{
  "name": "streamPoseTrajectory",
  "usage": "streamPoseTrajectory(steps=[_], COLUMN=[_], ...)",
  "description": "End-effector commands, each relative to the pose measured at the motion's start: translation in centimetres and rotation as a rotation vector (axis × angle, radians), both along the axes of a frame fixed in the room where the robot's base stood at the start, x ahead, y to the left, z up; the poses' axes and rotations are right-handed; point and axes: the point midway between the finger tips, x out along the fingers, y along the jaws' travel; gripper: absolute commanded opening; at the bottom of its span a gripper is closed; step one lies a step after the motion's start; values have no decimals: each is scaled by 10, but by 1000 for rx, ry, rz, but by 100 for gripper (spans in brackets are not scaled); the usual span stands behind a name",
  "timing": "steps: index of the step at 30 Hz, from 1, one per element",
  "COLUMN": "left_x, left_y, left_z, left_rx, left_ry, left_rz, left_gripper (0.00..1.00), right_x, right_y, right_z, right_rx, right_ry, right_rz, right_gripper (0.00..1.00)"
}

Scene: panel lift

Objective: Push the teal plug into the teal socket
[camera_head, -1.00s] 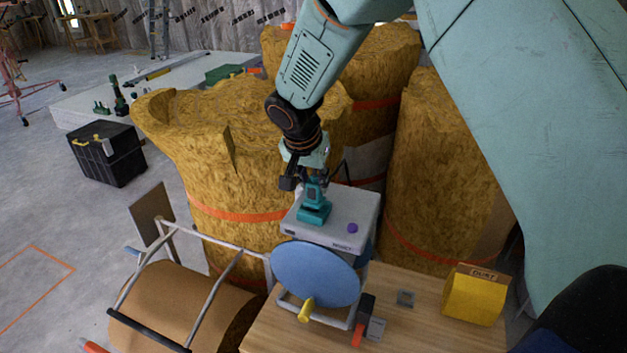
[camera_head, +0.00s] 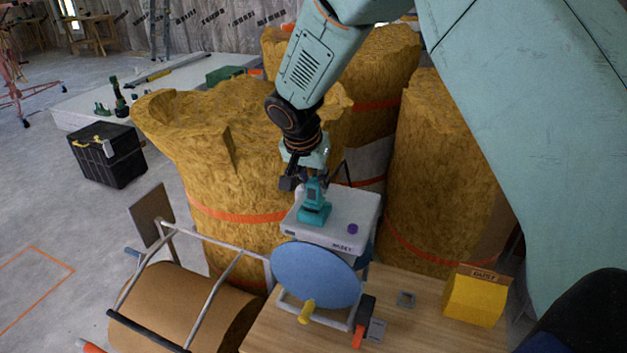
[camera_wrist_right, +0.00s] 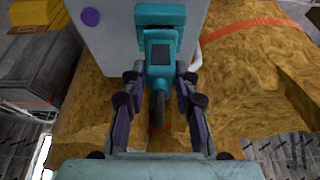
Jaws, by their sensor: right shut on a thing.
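The teal socket (camera_head: 314,215) sits on top of a white box (camera_head: 345,208) and also shows at the top of the wrist view (camera_wrist_right: 160,14). The teal plug (camera_wrist_right: 159,58) has a dark window on its face and a dark cable running from its back. My right gripper (camera_wrist_right: 159,86) is shut on the plug, with a finger on each side. In the head view my right gripper (camera_head: 304,180) is just above the socket. The plug meets the socket's mouth in line with it; how deep it sits is hidden. My left gripper is out of view.
A purple button (camera_head: 352,228) is on the box beside the socket. A blue disc (camera_head: 315,274) stands in front. A yellow box (camera_head: 475,297) sits on the wooden table (camera_head: 420,330). Big straw-coloured rolls (camera_head: 235,160) stand close behind and to the left.

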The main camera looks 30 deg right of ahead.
Motion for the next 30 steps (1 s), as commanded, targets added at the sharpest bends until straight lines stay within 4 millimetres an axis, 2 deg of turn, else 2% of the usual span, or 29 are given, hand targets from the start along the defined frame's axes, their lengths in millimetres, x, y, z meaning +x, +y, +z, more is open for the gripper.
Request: streamPoseTrajectory(steps=[19, 20, 28, 30], left_x=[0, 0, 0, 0], left_y=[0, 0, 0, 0], left_z=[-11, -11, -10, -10], left_rx=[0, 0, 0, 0], left_ry=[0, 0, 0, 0], left_rz=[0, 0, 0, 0], left_gripper=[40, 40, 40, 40], right_x=[-1, -1, 0, 0], right_y=[0, 0, 0, 0], right_z=[-13, -13, -11, -11], right_rx=[0, 0, 0, -1], right_ry=[3, 3, 1, 1], right_rz=[-1, -1, 0, 0], right_gripper=[2, 32, 54, 56])
